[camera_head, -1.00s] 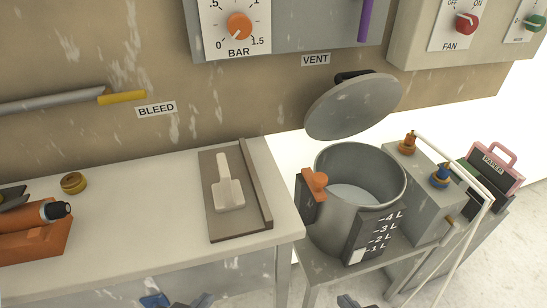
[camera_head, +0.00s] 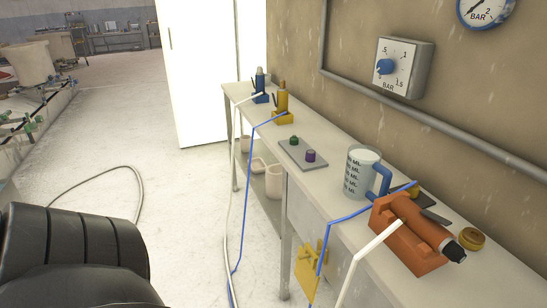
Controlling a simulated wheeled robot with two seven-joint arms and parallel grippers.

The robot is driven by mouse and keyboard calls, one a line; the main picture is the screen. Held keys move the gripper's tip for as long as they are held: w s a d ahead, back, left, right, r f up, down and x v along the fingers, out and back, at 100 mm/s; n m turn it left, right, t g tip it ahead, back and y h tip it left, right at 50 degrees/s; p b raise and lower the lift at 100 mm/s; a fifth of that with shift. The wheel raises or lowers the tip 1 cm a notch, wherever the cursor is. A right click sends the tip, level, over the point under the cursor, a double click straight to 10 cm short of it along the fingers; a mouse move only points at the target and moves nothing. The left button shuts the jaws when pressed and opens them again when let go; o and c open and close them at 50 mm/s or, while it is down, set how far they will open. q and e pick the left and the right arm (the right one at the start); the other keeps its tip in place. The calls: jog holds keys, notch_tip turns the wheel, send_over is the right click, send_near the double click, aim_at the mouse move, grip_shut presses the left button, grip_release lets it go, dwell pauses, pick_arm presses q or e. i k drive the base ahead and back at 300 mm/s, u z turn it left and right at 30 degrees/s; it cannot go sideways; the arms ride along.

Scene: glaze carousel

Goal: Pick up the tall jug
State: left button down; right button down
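A tall jug (camera_head: 359,172) stands upright on the pale bench (camera_head: 330,138), right of the picture's middle. It is grey and see-through, with ML marks on its side and a blue handle (camera_head: 382,180) on its right. A blue hose passes in front of its lower right. Neither gripper is in view, so nothing of mine is seen near the jug.
An orange tool holder (camera_head: 405,245) with an orange tool stands just right of the jug. A small plate with knobs (camera_head: 300,153) lies left of it. Blue and white hoses hang over the bench's front edge. A black ribbed shape (camera_head: 75,250) fills the lower left; open floor lies beyond.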

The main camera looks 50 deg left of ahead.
aim_at(364, 165)
jog(key=u, duration=1)
jog(key=k, duration=0.7)
jog(key=z, duration=1.5)
jog(key=k, duration=0.2)
jog(key=u, duration=2.85)
jog(key=i, duration=1.05)
jog(key=z, duration=0.8)
jog(key=i, duration=0.95)
jog(key=z, duration=1.1)
